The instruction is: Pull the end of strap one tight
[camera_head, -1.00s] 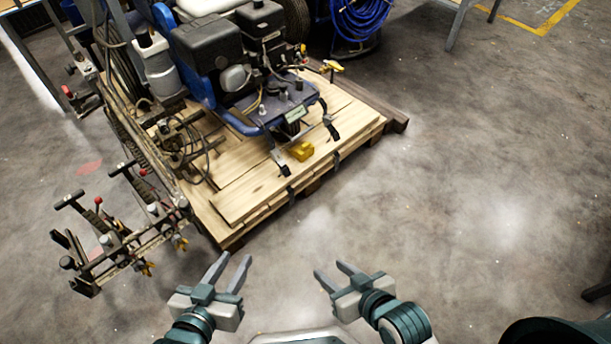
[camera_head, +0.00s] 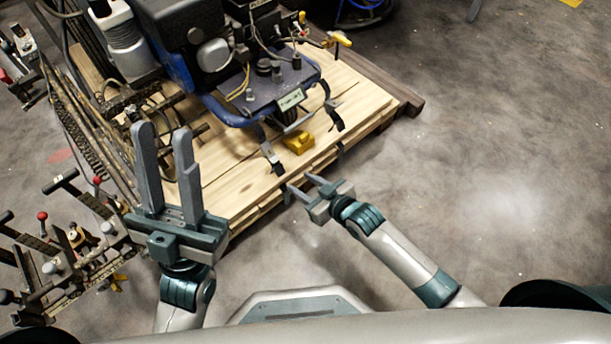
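The line striper (camera_head: 270,75), with a blue frame and black engine, stands on a wooden pallet (camera_head: 235,185). Two dark straps hang from its front bar: a left strap (camera_head: 270,156) and a right strap (camera_head: 332,112). Dark strap pieces also show at the pallet's front edge; I cannot tell which strap is strap one. My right gripper (camera_head: 298,182) is open at that edge, its fingers beside the left piece; I cannot tell if they touch it. My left gripper (camera_head: 164,130) is open and empty, raised in front of the pallet's left part and hiding some of it.
A yellow block (camera_head: 298,142) lies on the pallet between the straps. A metal frame with levers and knobs (camera_head: 65,245) stands at the lower left, close to my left arm. The concrete floor (camera_head: 500,170) to the right is clear.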

